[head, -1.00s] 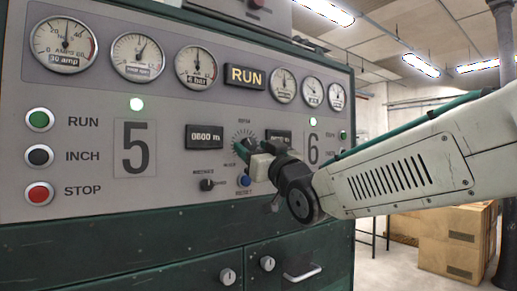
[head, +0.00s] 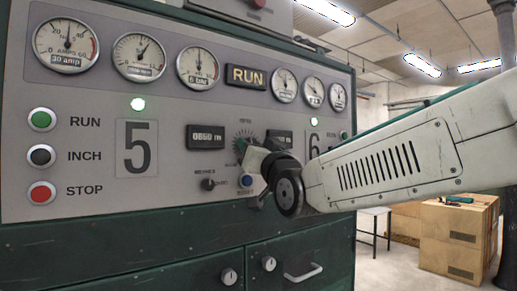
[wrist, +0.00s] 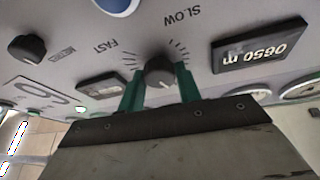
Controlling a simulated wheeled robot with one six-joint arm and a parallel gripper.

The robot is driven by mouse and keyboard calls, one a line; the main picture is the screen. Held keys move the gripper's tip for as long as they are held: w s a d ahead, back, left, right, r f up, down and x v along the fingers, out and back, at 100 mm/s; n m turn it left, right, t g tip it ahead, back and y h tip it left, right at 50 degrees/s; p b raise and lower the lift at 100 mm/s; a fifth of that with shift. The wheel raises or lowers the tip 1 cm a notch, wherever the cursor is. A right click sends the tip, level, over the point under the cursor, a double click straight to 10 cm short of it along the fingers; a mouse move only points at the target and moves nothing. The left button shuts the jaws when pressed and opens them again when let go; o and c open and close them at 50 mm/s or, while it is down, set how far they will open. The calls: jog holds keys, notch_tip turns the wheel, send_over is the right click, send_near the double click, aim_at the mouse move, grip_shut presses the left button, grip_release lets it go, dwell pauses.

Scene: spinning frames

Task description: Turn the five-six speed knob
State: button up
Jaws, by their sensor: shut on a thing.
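The five-six speed knob (wrist: 158,72) is a dark round knob with a pale pointer line, set in a printed dial with FAST and SLOW marks in the wrist view. My gripper (wrist: 161,80) has its two green fingers on either side of the knob, shut on it. In the head view my gripper (head: 252,158) is up against the panel just below the speed dial (head: 245,138), between the 5 and 6 labels. My wrist and gripper hide the knob there.
A counter (wrist: 265,48) reading 0650 m sits beside the knob. RUN, INCH and STOP buttons are at left. Boxes (head: 455,235) stand on the floor at right.

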jog(key=shift+m, duration=0.4)
jog(key=o, duration=1)
jog(key=shift+d, duration=0.15)
jog(key=shift+c, duration=0.2)
jog(key=v, duration=0.7)
jog(key=shift+s, duration=0.4)
jog(key=shift+d+f+h, duration=0.1)
jog(key=shift+f+h, duration=0.05)
jog(key=shift+h, duration=0.25)
